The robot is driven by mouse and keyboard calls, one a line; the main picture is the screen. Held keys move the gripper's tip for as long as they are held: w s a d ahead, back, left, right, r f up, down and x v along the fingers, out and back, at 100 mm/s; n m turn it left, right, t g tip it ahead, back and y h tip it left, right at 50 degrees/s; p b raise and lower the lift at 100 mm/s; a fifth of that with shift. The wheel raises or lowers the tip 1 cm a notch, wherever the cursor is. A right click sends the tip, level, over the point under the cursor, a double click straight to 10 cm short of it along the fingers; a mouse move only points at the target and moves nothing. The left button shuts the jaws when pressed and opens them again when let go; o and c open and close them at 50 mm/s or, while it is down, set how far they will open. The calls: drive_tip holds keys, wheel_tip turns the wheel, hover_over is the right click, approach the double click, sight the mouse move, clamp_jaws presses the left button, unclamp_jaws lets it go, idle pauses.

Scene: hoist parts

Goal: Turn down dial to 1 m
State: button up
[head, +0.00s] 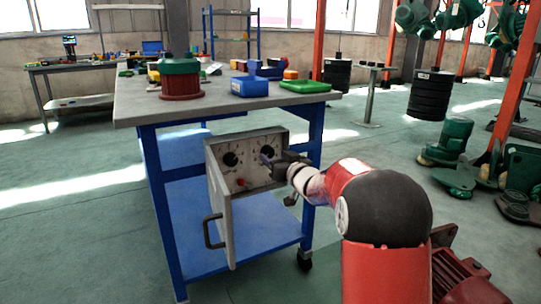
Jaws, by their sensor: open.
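A grey control box (250,148) is mounted on the blue worktable, below the tabletop. Its face carries a black round dial (231,159) on the left and a red knob or button (240,182) below. A second dial (267,151) at the right of the face is partly covered by my gripper. My gripper (268,164) is open, with its fingers at the right part of the face, close to this second dial. I cannot tell whether the fingers touch it or are around it. The dial markings are too small to read.
A grey panel (229,225) with a dark handle (211,231) stands out below the box's left side. The worktable (130,105) holds a green-and-red part (180,80), blue blocks and a green tray (305,86). Black weights (430,95) stand at the right. Open floor lies left.

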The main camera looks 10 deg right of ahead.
sight(268, 153)
drive_tip(key=shift+x, duration=1.5)
drive_tip(key=c, duration=1)
drive_tip(key=shift+r+p, duration=0.1)
drive_tip(key=shift+p, duration=0.25)
drive_tip(key=m+p, duration=0.3)
drive_tip(key=shift+r+m, duration=0.1)
drive_tip(key=shift+m, duration=0.2)
drive_tip(key=m+p, duration=0.3)
drive_tip(key=shift+a+f+m, duration=0.1)
drive_tip(key=shift+f+m, duration=0.1)
drive_tip(key=shift+m, duration=0.2)
drive_tip(key=shift+a, duration=0.1)
